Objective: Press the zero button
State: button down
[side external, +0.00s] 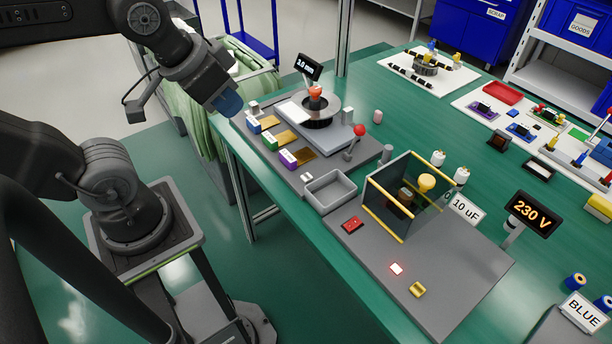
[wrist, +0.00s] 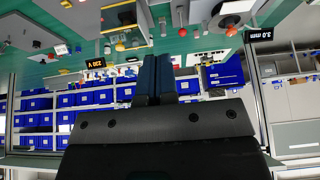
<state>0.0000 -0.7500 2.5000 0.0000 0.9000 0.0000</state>
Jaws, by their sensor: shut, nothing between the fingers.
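No button with a readable "zero" label shows, so I cannot tell which one is the zero button. Candidates in the side view are a lit white-red button (side external: 397,268) on the front grey plate, a small red box (side external: 352,223), and a small pale piece (side external: 306,177) on the rear grey plate. A gauge-like stand with an orange-red top (side external: 315,91) has a black mm display (side external: 308,67) behind it; the display also shows in the wrist view (wrist: 260,34). My gripper (side external: 228,104) is shut and empty, in the air left of the rear plate; its blue fingers (wrist: 154,78) touch in the wrist view.
A red-knobbed lever (side external: 360,131) stands beside the gauge. An open grey tray (side external: 330,190) and a clear guard with yellow rails (side external: 400,195) stand nearer the front. A 230 V display (side external: 531,212) stands right. Bare green table (side external: 490,178) lies between the groups.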

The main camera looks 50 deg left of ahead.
dwell(0.6)
jog(key=n+t+h, duration=0.2)
jog(key=n+t, duration=0.1)
jog(key=n, duration=0.2)
send_over(305, 175)
notch_tip(305, 175, down, 20)
jog(key=f, duration=0.1)
jog(key=shift+h, duration=0.5)
jog(key=shift+f, duration=0.1)
jog(key=shift+f, duration=4.35)
jog(key=shift+f, duration=0.1)
